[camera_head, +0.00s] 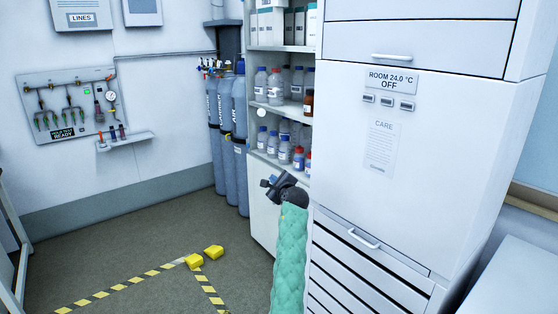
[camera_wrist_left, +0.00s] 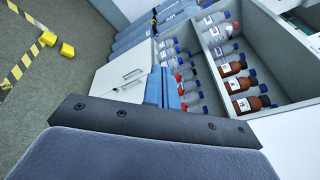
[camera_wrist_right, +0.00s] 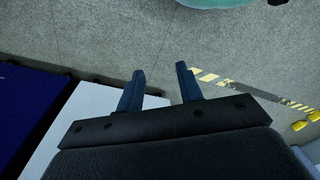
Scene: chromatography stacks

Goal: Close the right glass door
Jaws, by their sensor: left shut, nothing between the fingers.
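The bottle cabinet (camera_head: 252,165) stands in the middle of the head view, with several bottles on its shelves. I cannot make out the right glass door clearly; a small round white spot (camera_head: 261,112), perhaps a knob, shows at the shelf front. My left gripper (camera_head: 268,183) is in front of the cabinet's lower shelf edge. In the left wrist view its fingers (camera_wrist_left: 170,80) are together and empty, with bottles behind them. My right gripper (camera_wrist_right: 162,72) shows only in its own wrist view, its fingers apart and empty above the floor.
A tall white unit (camera_head: 400,150) with drawers stands right of the bottle cabinet. Blue gas cylinders (camera_head: 228,140) stand left of it. Two yellow blocks (camera_head: 213,252) lie by striped floor tape (camera_head: 130,283). The floor at the left is otherwise clear.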

